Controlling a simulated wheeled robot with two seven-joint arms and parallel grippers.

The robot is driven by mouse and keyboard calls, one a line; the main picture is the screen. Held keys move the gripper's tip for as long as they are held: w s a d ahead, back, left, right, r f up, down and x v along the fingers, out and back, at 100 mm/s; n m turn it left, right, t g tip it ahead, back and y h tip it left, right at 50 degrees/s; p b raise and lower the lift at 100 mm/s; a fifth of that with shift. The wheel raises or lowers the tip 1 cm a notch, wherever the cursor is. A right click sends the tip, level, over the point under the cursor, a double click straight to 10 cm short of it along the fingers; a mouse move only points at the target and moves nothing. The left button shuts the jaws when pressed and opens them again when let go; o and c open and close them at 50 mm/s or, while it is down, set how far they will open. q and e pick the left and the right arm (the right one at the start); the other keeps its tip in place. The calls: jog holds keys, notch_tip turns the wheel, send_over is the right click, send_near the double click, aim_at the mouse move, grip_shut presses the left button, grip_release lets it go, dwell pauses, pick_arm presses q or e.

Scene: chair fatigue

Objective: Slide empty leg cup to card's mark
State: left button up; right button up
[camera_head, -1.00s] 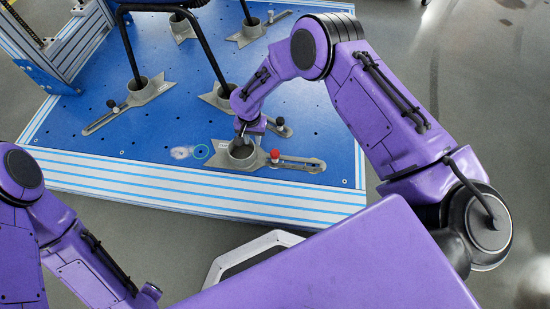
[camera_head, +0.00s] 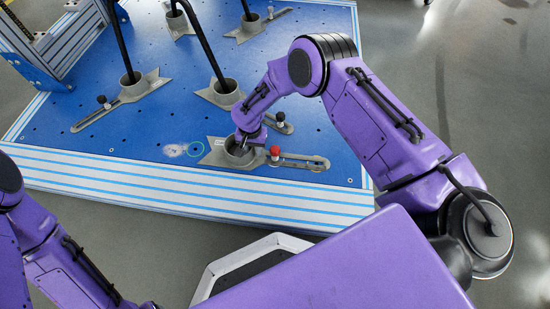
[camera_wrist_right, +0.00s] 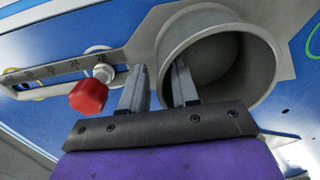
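The empty leg cup (camera_head: 238,153) is a grey round socket on a flat base with a slotted arm to its right. My right gripper (camera_head: 243,140) is at the cup's rim. In the right wrist view, my right gripper (camera_wrist_right: 160,88) has one finger inside the cup (camera_wrist_right: 225,60) and one outside, close on the wall. No card is clearly seen. My left gripper is out of view.
Other grey cups hold black chair legs, such as the left one (camera_head: 132,88) and the middle one (camera_head: 223,92). The blue platform (camera_head: 110,125) has holes and a striped front edge.

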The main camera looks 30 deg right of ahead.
grip_shut()
jog(key=shift+w+a+f+b, duration=0.1)
jog(key=shift+w+a+b, duration=0.4)
jog(key=shift+a, duration=0.2)
jog(key=shift+w+a+f+b, duration=0.1)
jog(key=shift+w+a+b, duration=0.4)
jog(key=shift+a, duration=0.2)
jog(key=shift+o, duration=0.3)
grip_release()
jog(key=shift+f, duration=0.1)
